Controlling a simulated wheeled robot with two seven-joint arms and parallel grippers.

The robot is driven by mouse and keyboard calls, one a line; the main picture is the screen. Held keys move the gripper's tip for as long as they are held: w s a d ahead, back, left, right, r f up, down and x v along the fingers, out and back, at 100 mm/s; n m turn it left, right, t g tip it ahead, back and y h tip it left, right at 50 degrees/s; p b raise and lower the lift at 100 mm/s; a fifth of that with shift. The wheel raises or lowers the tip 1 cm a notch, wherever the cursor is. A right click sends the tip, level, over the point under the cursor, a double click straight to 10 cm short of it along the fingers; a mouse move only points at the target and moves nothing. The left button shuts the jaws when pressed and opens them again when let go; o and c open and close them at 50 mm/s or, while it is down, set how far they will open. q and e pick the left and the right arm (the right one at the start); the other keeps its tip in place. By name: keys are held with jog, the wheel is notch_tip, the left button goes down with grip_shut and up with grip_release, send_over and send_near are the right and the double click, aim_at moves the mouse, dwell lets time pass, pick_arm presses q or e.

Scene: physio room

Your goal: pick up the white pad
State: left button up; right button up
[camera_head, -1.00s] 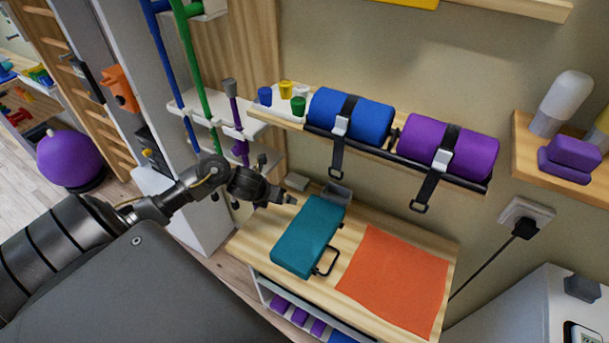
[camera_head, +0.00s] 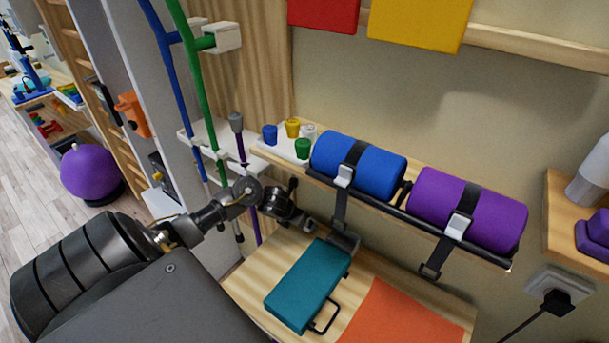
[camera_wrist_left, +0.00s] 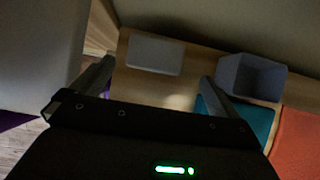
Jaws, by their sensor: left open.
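The white pad (camera_wrist_left: 154,54) looks pale grey in the dim left wrist view. It lies flat on the wooden table top near the wall. My left gripper (camera_wrist_left: 155,78) is open and empty, with its fingers pointing toward the pad and one on either side of it in the picture. I cannot tell how high the fingertips are above it. In the head view my left gripper (camera_head: 308,227) is over the back left of the table, and I cannot make out the pad there. My right gripper is not in view.
A small grey bin (camera_wrist_left: 250,77) stands just right of the pad. A teal case (camera_head: 308,285) and an orange cloth (camera_head: 405,318) lie on the table (camera_head: 255,272). Above, a rack holds blue (camera_head: 358,166) and purple (camera_head: 467,209) rolls. Poles stand at the left.

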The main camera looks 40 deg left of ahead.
pick_arm(q)
jog(key=shift+f, duration=0.1)
jog(key=shift+w+f, duration=0.15)
jog(key=shift+f, duration=0.05)
jog(key=x, duration=0.4)
jog(key=shift+w+a+f, duration=0.2)
jog(key=shift+w+a, duration=0.1)
jog(key=shift+a, duration=0.1)
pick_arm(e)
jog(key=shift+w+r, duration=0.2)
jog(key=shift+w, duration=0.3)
pick_arm(q)
jog(key=shift+c, duration=0.4)
jog(key=c, duration=0.9)
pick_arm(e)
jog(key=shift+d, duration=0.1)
pick_arm(q)
jog(key=shift+r, duration=0.1)
